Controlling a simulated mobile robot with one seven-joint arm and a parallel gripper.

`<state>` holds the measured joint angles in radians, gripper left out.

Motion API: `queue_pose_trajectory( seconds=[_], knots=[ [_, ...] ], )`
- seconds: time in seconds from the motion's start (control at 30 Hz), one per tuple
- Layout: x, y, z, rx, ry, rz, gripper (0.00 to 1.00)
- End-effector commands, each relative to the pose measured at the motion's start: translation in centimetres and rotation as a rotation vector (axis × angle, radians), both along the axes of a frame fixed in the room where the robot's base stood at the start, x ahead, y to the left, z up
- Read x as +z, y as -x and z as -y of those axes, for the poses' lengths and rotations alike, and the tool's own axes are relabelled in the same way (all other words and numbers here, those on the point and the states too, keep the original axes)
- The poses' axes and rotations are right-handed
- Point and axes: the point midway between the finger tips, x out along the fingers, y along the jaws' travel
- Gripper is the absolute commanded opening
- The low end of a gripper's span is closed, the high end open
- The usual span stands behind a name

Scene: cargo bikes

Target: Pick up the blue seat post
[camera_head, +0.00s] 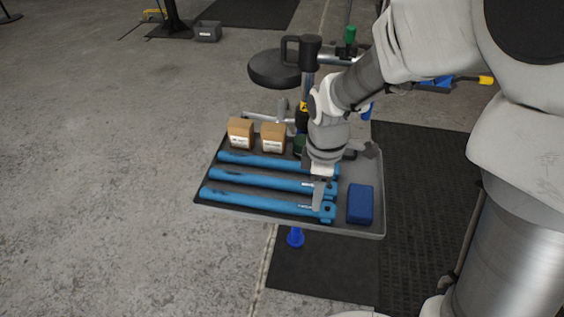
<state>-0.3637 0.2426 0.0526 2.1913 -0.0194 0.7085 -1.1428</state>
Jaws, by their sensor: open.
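Three blue seat posts lie side by side across a grey tray (376,200). The far post (255,162), the middle post (260,181) and the near post (262,204) each have a clamp head toward the right. My gripper (318,196) is over the right ends of the posts, pointing down, with a finger in front of the near post's clamp end. The jaws are open. My wrist hides part of the far and middle posts' right ends. I cannot tell whether the finger touches a post.
Two small brown boxes (240,133) (273,137) stand at the tray's back left. A blue block (360,204) lies at its right. A stool seat (275,69) and stand are behind.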

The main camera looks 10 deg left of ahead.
Motion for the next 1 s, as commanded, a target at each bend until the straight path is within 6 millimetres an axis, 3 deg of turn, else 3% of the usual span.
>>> queue_pose_trajectory(
  seconds=[0.27, 0.6, 0.83, 0.87, 1.0],
  knots=[
    [-1.9, 0.0, -0.1, -0.001, 0.0, 0.0, 0.52],
    [-6.4, 0.0, -0.6, 0.0, 0.001, -0.002, 0.52],
    [-6.5, 0.0, -0.6, -0.001, 0.0, 0.001, 0.52],
    [-6.5, 0.0, -0.6, -0.001, 0.0, 0.001, 0.51],
    [-6.5, 0.0, -0.6, -0.001, 0.0, 0.001, 0.25]
  ],
)
